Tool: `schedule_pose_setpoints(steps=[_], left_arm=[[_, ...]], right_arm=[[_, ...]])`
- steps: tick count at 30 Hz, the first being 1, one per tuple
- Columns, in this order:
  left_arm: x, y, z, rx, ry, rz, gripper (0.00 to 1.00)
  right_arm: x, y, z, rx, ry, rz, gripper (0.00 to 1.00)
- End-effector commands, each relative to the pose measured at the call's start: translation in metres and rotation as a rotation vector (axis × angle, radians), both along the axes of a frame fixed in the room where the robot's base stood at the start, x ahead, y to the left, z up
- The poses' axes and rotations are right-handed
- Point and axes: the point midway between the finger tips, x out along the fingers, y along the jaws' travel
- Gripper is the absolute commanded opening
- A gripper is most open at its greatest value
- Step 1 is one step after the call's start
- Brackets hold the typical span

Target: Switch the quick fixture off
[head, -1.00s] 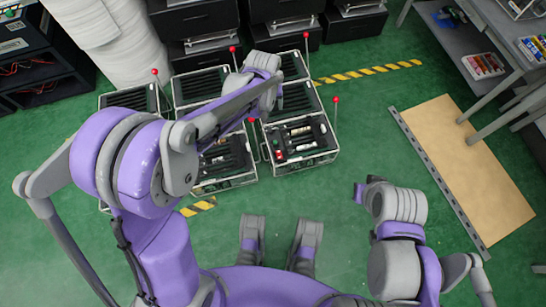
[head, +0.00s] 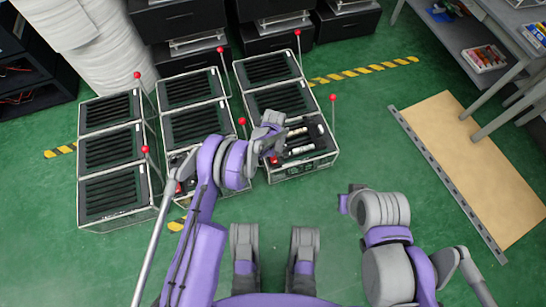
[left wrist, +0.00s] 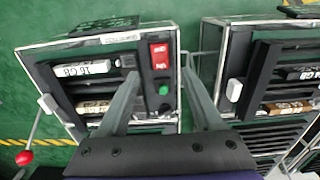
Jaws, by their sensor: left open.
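Lever fixtures stand in three columns on the floor; I cannot tell by name which one is the quick fixture. My left gripper (head: 270,146) is over the left part of the front right fixture (head: 312,147), open and empty. In the left wrist view its fingers (left wrist: 163,98) stand either side of a red switch (left wrist: 159,57) and a green button (left wrist: 163,88) on that fixture. No contact shows. The fixture's lever with red ball (head: 333,98) stands upright at its right side. My right gripper (head: 345,204) is over the floor, apart from the fixtures.
The front middle fixture (left wrist: 238,90) stands close beside it, partly hidden by my left arm in the head view. Red-ball levers rise between the columns. A tan board (head: 470,165) lies at right by a grey workbench. Green floor in front is clear.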

Motion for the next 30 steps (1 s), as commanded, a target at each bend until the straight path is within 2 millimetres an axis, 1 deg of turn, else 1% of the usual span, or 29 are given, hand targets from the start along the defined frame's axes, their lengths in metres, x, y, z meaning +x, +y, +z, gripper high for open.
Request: schedule_pose_setpoints(steps=[1, 3, 9, 12, 15, 23, 24, 26, 30], left_arm=[[0.0, 0.0, -0.013, 0.0, 0.0, 0.0, 0.68], [0.0, 0.0, -0.027, 0.0, 0.0, 0.0, 0.68], [0.001, 0.0, -0.058, -0.001, -0.001, 0.0, 0.68], [0.001, 0.0, -0.067, -0.001, -0.001, 0.0, 0.68], [0.0, 0.0, -0.071, -0.001, -0.001, 0.0, 0.68], [0.0, 0.0, -0.072, -0.001, -0.001, 0.0, 0.68], [0.0, 0.0, -0.072, -0.001, -0.001, 0.0, 0.64], [0.0, 0.0, -0.072, -0.001, -0.001, 0.0, 0.53], [0.0, 0.0, -0.072, 0.0, -0.001, 0.0, 0.28]], right_arm=[[0.001, 0.0, -0.004, 0.0, 0.0, 0.0, 0.0], [0.001, 0.0, -0.007, 0.0, 0.0, 0.0, 0.0], [0.002, 0.0, -0.012, 0.0, -0.001, 0.0, 0.0], [0.003, 0.0, -0.013, 0.0, -0.001, 0.0, 0.0], [0.003, 0.0, -0.014, 0.0, -0.001, 0.0, 0.0], [0.003, 0.0, -0.014, 0.0, -0.001, 0.0, 0.0], [0.003, 0.0, -0.014, 0.0, -0.001, 0.0, 0.0], [0.003, 0.0, -0.014, 0.0, -0.001, 0.0, 0.0], [0.003, 0.0, -0.014, 0.0, -0.001, 0.0, 0.0]])
